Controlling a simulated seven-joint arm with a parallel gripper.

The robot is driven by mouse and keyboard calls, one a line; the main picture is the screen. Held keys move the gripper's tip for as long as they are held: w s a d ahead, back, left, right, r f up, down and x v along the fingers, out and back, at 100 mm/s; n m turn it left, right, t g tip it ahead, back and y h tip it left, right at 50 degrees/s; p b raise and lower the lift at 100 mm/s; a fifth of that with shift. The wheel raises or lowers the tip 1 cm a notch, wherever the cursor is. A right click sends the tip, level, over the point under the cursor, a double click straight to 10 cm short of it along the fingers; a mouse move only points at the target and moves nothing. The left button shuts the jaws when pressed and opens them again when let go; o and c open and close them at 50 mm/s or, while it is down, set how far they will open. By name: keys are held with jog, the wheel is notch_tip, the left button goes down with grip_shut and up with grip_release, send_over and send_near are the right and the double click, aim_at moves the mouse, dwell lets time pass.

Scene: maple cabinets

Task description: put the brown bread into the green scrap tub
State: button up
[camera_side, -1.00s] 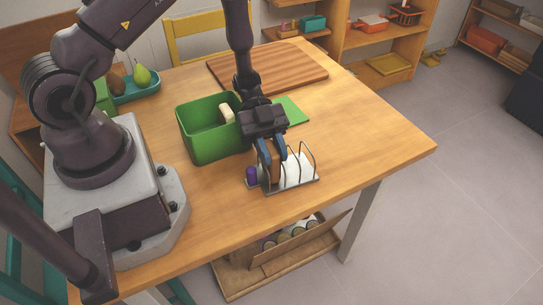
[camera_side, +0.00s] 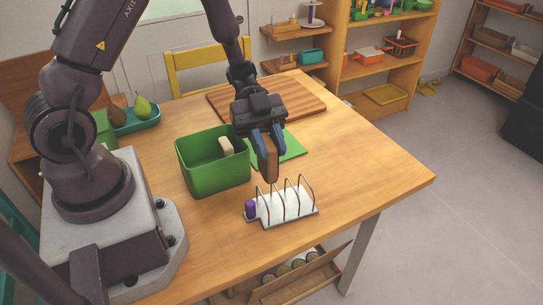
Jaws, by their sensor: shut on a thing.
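The brown bread (camera_side: 269,164) is a brown slab held upright between the blue-tipped fingers of my gripper (camera_side: 267,150). My gripper is shut on it and holds it above the back left part of the wire rack. The green scrap tub (camera_side: 212,177) stands on the table just left of my gripper, open at the top. A pale cream block (camera_side: 226,146) shows inside the tub at its right side. The bread's upper part is hidden by the fingers.
The wire rack (camera_side: 287,209) on a white base stands in front, with a purple item (camera_side: 250,209) at its left end. A green mat (camera_side: 289,147) and a striped wooden board (camera_side: 300,97) lie behind. A teal tray (camera_side: 140,122) holds pears. The table's right side is clear.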

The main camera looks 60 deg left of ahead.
jog(key=s+a+r, duration=0.1)
jog(key=s+a, duration=0.4)
jog(key=a, duration=0.3)
jog(key=s+a+r, duration=0.1)
jog(key=s+a, duration=0.4)
jog(key=a, duration=0.3)
jog(key=shift+a+r, duration=0.2)
jog(key=shift+a, duration=0.1)
jog(key=shift+d, duration=0.15)
jog(key=shift+d, duration=0.45)
jog(key=shift+f, duration=0.1)
notch_tip(320, 180, down, 8)
dwell(1.2)
jog(key=shift+f, duration=1.35)
dwell(1.1)
